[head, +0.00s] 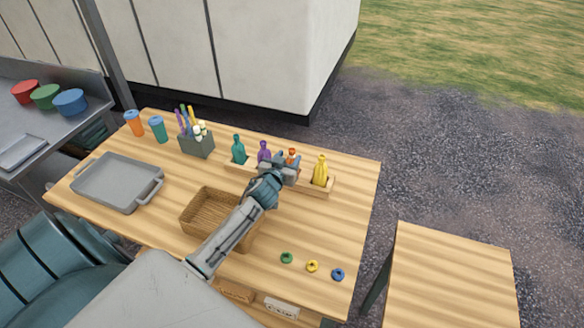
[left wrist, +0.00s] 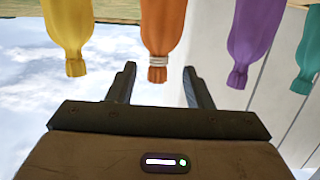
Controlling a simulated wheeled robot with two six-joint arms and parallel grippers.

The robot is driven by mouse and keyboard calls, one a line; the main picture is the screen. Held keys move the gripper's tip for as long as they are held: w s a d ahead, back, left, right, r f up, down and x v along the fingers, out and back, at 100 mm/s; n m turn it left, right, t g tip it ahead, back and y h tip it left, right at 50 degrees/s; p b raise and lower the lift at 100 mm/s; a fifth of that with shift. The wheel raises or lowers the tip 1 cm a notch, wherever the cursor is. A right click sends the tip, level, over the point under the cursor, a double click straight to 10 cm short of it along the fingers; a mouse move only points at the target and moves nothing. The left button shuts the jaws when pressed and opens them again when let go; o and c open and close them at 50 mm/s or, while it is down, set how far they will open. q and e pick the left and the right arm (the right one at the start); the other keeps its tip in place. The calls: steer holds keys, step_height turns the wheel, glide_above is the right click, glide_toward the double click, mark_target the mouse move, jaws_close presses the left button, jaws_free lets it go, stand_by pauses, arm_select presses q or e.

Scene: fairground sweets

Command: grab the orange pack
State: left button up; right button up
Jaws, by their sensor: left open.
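The orange pack (head: 291,153) stands in a wooden rack on the table, between the purple pack and the yellow pack. In the head view my left gripper (head: 284,165) is right at it and hides its lower part. In the left wrist view the orange pack (left wrist: 162,28), with a pale band near its end, hangs in from the top, in line with the gap between the fingers. My left gripper (left wrist: 159,72) is open and its jaws are empty; the pack's visible end lies just beyond the fingertips. My right gripper does not show.
A teal pack (head: 239,152), a purple pack (head: 264,151) and a yellow pack (head: 320,170) share the rack (head: 331,186). A wicker basket (head: 190,217) sits under my left arm. A grey tray (head: 108,186) is at left. Small rings lie at front right.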

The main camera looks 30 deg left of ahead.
mark_target(291, 155)
arm_select(q)
steer(key=p+x, duration=0.1)
steer(key=x, duration=0.2)
steer(key=shift+d+r, duration=0.15)
steer(key=shift+r, duration=0.05)
steer(key=shift+w+f, duration=0.25)
steer(key=shift+w, duration=0.15)
steer(key=shift+s+r, duration=0.1)
jaws_close()
